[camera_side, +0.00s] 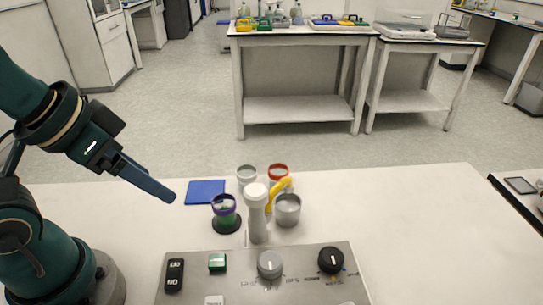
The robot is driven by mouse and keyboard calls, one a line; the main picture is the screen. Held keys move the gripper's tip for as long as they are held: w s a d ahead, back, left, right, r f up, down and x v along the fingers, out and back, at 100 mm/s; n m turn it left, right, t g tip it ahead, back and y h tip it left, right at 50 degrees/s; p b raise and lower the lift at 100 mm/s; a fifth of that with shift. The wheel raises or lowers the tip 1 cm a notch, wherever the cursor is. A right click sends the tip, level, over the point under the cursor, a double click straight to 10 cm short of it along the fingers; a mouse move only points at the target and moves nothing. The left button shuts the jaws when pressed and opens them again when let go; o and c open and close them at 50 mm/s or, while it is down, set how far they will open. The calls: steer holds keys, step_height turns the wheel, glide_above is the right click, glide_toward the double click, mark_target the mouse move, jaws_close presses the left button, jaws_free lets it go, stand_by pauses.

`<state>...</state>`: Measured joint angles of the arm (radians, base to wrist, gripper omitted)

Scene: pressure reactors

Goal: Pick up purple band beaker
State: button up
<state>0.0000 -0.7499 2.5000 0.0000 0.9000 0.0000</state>
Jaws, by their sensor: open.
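The purple band beaker (226,208) stands upright on a dark round base (226,225) near the middle of the white table. It has a purple rim and green lower down. My gripper (165,194) is at the left, above the table, to the left of the beaker and apart from it. Its fingers point down to the right and show nearly edge-on, with nothing visible between them.
A white post (257,212) with a yellow handle (279,193) stands just right of the beaker. Grey cups (247,175) (287,210) and a red-rimmed cup (278,172) surround it. A blue square (206,192) lies behind left. A control panel (240,285) is in front.

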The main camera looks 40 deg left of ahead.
steer(key=shift+o, duration=0.9)
step_height(320, 180, up, 3)
steer(key=n+h, duration=1.2)
steer(key=n, duration=1.1)
glide_above(214, 203)
steer(key=a, duration=0.3)
steer(key=f, duration=1)
steer(key=s+f, duration=0.1)
steer(key=f, duration=0.4)
steer(key=shift+d+f, duration=0.1)
steer(key=shift+w+d+f, duration=0.15)
steer(key=shift+d+f, duration=0.15)
steer(key=shift+f, duration=0.05)
steer(key=shift+x, duration=2.25)
